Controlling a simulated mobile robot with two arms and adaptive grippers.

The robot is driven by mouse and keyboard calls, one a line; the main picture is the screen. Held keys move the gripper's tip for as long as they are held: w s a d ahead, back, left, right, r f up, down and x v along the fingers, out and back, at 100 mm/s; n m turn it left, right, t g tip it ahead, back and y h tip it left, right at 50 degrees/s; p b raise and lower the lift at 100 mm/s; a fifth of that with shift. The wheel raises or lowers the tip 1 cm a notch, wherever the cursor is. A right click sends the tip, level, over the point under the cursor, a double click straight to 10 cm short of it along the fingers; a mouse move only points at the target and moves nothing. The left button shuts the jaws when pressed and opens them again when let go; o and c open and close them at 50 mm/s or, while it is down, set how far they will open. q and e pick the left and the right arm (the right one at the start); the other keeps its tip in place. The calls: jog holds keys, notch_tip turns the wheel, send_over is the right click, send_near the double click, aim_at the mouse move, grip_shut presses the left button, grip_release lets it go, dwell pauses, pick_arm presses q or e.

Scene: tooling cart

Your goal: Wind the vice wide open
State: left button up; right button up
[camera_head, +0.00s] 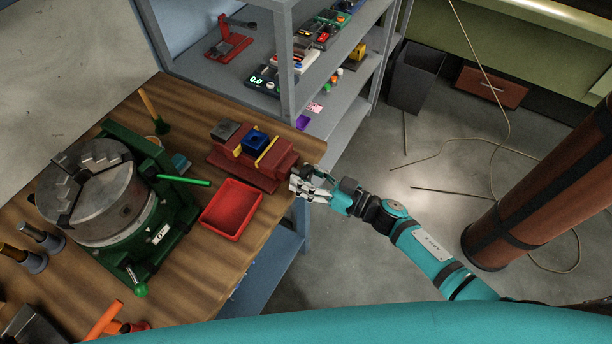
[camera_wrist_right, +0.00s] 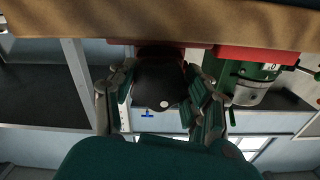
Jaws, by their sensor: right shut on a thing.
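The red vice (camera_head: 232,172) sits at the right edge of the wooden bench, with yellow jaw faces. A blue square block (camera_head: 256,140) sits between the jaws. My right gripper (camera_head: 306,185) is at the vice's front end, just past the bench edge. In the right wrist view its fingers (camera_wrist_right: 162,105) are shut around a dark rounded vice handle (camera_wrist_right: 158,80) with a pale dot on its end. The handle's shaft is mostly hidden. My left gripper is not in view.
A red tray (camera_head: 232,208) lies beside the vice. A green chuck fixture (camera_head: 95,200) with a green lever stands to the left. Grey shelving (camera_head: 290,60) with tools rises behind the bench. The floor right of the bench is open around my right arm.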

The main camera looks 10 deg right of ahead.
jog(key=shift+n+b, duration=0.3)
jog(key=shift+n, duration=1.5)
jog(key=o, duration=1.2)
jog(key=shift+w, duration=0.1)
jog(key=v, duration=1.2)
